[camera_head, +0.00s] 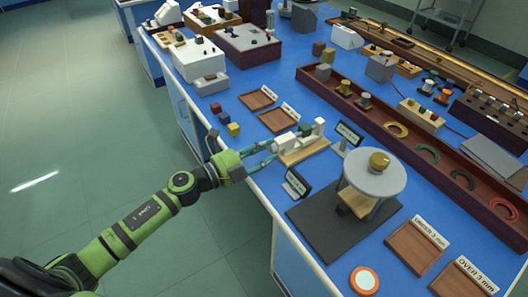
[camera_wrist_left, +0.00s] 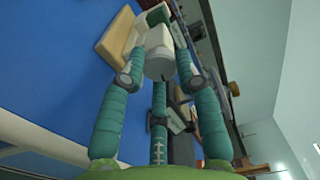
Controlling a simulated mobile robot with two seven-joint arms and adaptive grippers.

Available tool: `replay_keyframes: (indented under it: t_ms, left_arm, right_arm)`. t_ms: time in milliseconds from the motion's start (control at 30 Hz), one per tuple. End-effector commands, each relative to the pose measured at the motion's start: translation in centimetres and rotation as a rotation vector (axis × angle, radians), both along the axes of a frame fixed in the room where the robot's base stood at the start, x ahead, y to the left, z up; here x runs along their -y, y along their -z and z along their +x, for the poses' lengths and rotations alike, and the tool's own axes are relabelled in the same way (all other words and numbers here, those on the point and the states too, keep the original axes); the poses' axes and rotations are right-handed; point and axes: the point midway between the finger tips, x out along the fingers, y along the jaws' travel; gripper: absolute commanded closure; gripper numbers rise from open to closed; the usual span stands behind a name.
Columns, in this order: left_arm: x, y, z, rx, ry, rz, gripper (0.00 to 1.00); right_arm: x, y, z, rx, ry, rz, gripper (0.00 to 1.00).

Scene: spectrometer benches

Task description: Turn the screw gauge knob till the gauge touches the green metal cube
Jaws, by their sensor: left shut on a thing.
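The screw gauge (camera_head: 318,133) is a white device on a light wooden base near the bench's front edge. A dark green cube (camera_head: 305,129) shows at the gauge; I cannot tell whether a gap is left beside it. My right gripper is not in view.
Small signs (camera_head: 296,183) stand on both sides of the gauge. A round platform (camera_head: 374,178) stands on a dark mat to the right. Empty wooden trays (camera_head: 278,119) and small coloured cubes (camera_head: 224,118) lie behind. The floor at left is clear.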

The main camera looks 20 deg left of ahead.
Motion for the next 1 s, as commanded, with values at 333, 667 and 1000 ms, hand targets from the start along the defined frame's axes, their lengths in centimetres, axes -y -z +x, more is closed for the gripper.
replay_keyframes:
  t_ms: [333,667,1000]
  left_arm:
    - [0.0,0.1,0.0,0.206,0.001,0.259,1.0]
    - [0.1,0.1,0.0,0.399,0.001,0.507,1.0]
    - [0.1,0.2,0.0,0.597,0.001,0.761,1.0]
  right_arm:
    - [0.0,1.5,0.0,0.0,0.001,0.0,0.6]
    - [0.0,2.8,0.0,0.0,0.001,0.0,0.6]
    - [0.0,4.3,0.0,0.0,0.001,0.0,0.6]
